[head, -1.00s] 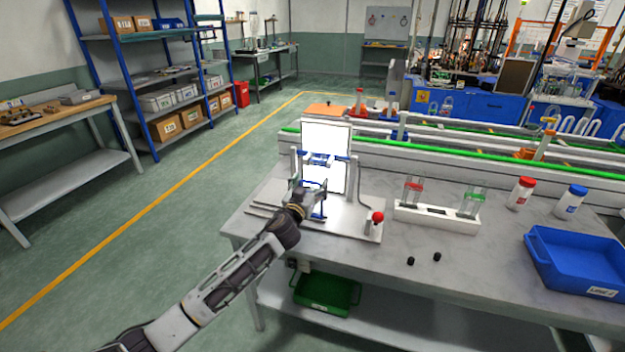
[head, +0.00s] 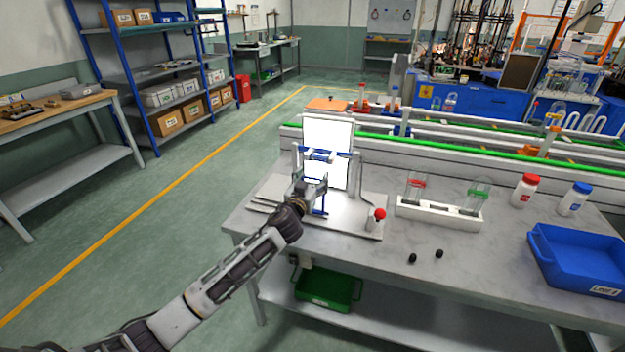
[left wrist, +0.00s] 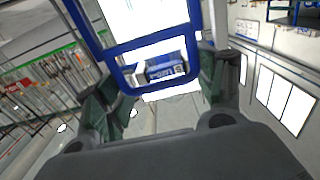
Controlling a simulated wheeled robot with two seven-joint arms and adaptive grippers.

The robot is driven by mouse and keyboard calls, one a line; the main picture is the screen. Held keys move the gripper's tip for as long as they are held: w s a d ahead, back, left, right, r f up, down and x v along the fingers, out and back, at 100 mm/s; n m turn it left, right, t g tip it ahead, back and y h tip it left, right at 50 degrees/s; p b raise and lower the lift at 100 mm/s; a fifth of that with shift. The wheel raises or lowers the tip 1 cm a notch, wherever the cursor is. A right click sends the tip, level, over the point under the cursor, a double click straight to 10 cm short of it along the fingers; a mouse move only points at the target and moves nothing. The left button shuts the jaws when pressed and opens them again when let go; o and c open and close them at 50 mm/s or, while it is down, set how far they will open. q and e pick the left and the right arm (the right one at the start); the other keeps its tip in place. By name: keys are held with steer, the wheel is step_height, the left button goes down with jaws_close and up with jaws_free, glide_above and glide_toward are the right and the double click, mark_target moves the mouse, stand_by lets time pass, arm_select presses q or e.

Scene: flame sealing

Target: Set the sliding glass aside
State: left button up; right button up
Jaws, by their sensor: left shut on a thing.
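The sliding glass appears as a clear pane in a blue frame, filling the upper middle of the left wrist view (left wrist: 122,78). My left gripper (head: 314,186) is at the station on the bench, in front of the bright white panel (head: 340,133). In the left wrist view its two fingers (left wrist: 165,92) stand on either side of the lower end of the blue frame, shut on it. In the head view the glass is small and partly hidden by the gripper. My right gripper is not in view.
A red-knobbed lever (head: 378,214) stands right of the station. A white rack (head: 440,212) holds red- and green-banded tubes. Two black caps lie in front. Red- and blue-capped bottles and a blue bin (head: 575,262) are farther right. The bench's left edge is close to my arm.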

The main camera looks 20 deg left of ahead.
arm_select(q)
steer(key=a+p, duration=0.3)
steer(key=a, duration=1.4)
steer(key=shift+w+a, duration=0.15)
steer(key=shift+w, duration=0.15)
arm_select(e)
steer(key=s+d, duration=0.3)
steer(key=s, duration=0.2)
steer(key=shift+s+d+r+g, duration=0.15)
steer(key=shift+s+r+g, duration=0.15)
arm_select(q)
steer(key=o, duration=1.2)
steer(key=shift+c, duration=0.2)
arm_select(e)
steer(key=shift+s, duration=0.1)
arm_select(q)
steer(key=shift+s, duration=0.2)
